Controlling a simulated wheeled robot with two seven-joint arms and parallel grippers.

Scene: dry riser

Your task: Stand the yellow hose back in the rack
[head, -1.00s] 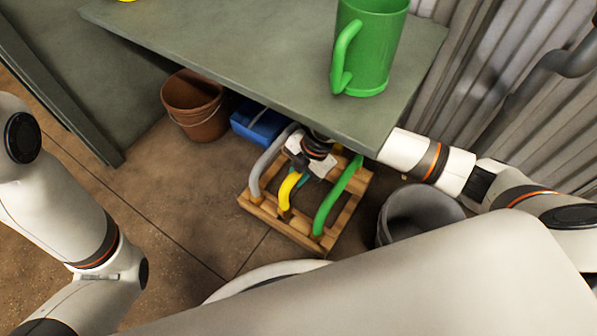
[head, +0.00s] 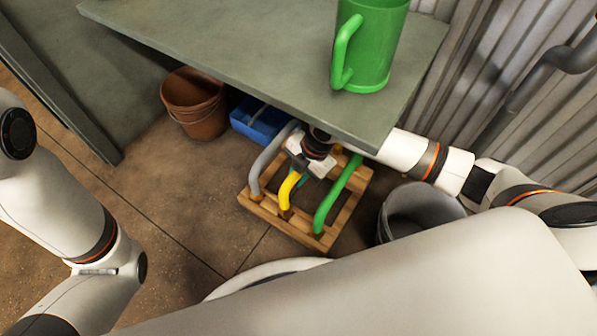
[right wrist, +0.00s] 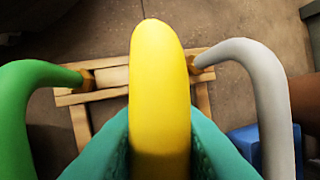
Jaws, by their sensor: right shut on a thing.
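The yellow hose (head: 289,188) is in the middle of the wooden rack (head: 268,214), between a grey hose (head: 268,160) and a green hose (head: 336,196). Its lower end meets the rack's front bar in the head view; I cannot tell whether it is seated there. My right gripper (head: 303,178) reaches in under the table edge and is shut on the yellow hose. In the right wrist view the teal fingers (right wrist: 160,150) press on both sides of the yellow hose (right wrist: 160,85), which hides the rack behind it. My left gripper is out of view; only my left arm shows.
A blue box (head: 258,122) and a brown bucket (head: 195,104) stand behind left. A grey bucket (head: 420,210) stands close on the right. Floor left of the rack is clear.

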